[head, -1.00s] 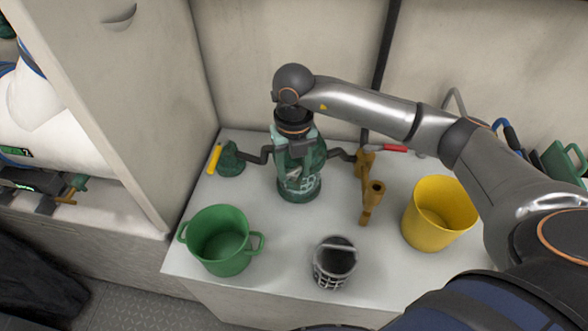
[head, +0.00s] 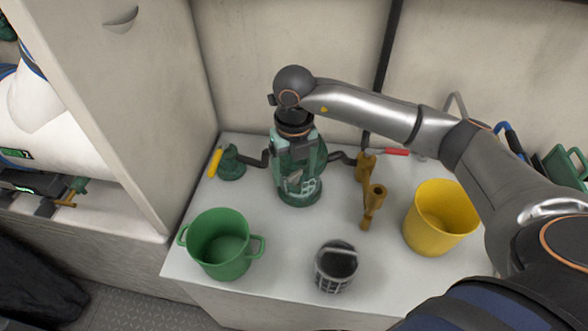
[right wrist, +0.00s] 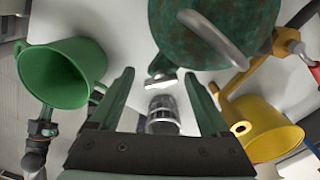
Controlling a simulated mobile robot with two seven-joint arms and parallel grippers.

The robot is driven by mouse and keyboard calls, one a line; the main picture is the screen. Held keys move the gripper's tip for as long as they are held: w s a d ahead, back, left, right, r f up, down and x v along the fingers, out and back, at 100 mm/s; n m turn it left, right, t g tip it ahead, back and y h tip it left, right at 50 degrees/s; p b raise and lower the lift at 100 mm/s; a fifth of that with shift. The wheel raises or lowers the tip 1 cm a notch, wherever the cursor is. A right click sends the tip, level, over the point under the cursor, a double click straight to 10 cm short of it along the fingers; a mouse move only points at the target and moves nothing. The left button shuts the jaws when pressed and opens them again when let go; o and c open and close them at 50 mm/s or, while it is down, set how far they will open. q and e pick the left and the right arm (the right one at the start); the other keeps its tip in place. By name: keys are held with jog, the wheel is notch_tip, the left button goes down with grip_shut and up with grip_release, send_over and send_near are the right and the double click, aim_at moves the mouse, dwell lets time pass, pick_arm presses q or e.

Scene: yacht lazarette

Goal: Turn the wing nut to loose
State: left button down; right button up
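A green strainer body (head: 298,197) stands upright at the back of the white worktop, with a pipe on each side. My right gripper (head: 299,165) points down over it and overlaps it in the head view. In the right wrist view its two green fingers (right wrist: 160,78) are spread apart with no part held between them. A mottled green round surface with a curved metal bar (right wrist: 212,40) shows just beyond the fingertips. My left gripper is not in view.
A green pot (head: 222,243), a grey strainer basket (head: 335,266) and a yellow bucket (head: 440,218) stand on the worktop (head: 290,250). A bronze valve (head: 372,205) is right of the strainer. A yellow-handled valve (head: 230,165) is to its left.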

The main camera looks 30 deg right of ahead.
aim_at(294, 173)
jog(key=shift+r, duration=0.1)
notch_tip(294, 173, up, 12)
jog(key=shift+r, duration=0.15)
dwell(0.5)
